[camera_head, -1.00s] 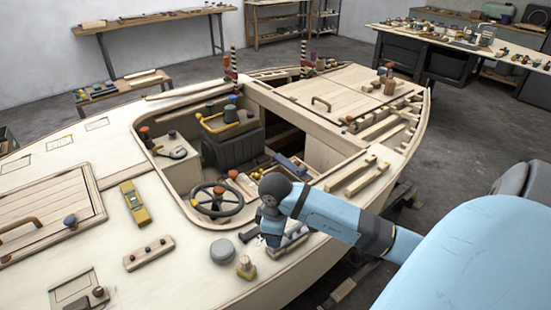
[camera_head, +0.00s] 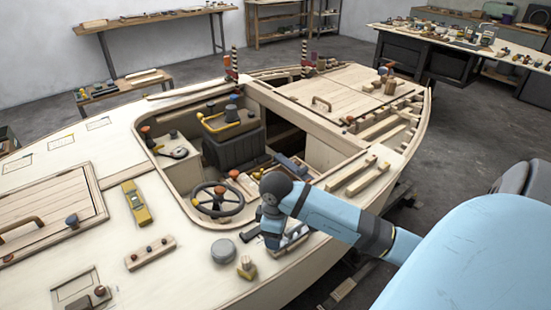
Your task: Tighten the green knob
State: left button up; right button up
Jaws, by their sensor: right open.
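I cannot make out a green knob in the head view. My right gripper (camera_head: 271,241), at the end of the light-blue arm, points down at the deck's near edge, right of a round grey cap (camera_head: 223,250) and below the black steering wheel (camera_head: 217,201). It is open, but its fingertips are small and partly hidden by the wrist. It is beside a pale slotted block (camera_head: 292,243); contact cannot be told. A small yellowish fitting with a knob (camera_head: 246,267) stands on the deck to its lower left. My left gripper is not in view.
The plywood hull (camera_head: 95,225) carries a wooden bar with small knobs (camera_head: 150,253), a yellow level-like tool (camera_head: 137,204) and a blue knob (camera_head: 72,221). The open cockpit holds a dark box (camera_head: 235,146) and orange-topped levers.

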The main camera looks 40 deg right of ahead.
notch_tip(320, 180, up, 5)
jog(key=shift+w+r, duration=0.1)
notch_tip(320, 180, up, 8)
jog(key=p, duration=0.7)
jog(key=shift+r, duration=0.2)
